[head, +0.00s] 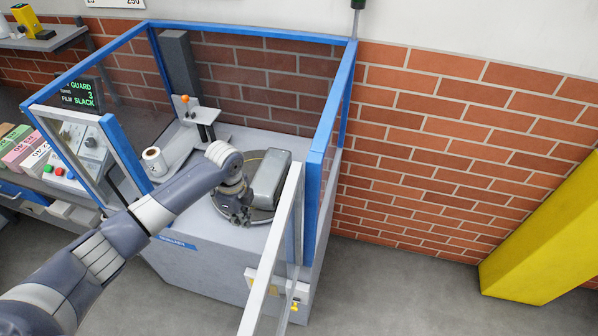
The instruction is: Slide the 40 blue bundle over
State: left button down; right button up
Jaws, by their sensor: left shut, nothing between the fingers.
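My left arm reaches from the lower left into a blue-framed wrapping enclosure. My left gripper (240,216) is shut and empty, pointing down over the round turntable (259,216). A grey block-like thing (270,180) stands on the turntable just right of the gripper; whether they touch I cannot tell, nor whether it is a bundle. No bundle that I can clearly tell as the 40 blue one shows. A row of labelled flat blocks, green (12,140), pink (23,150) and white (36,159), lies at the left edge. My right gripper is out of view.
The blue guard frame (315,160) rises around the turntable. A pale-edged panel (258,295) stands at the front. A film roll (154,161) sits left of the turntable. A screen (80,93) reads GUARD and FILM SLACK. A yellow column (545,240) stands right; floor between is clear.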

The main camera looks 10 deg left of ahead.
aim_at(267, 184)
jog(key=i+l, duration=0.65)
jog(key=i, duration=0.1)
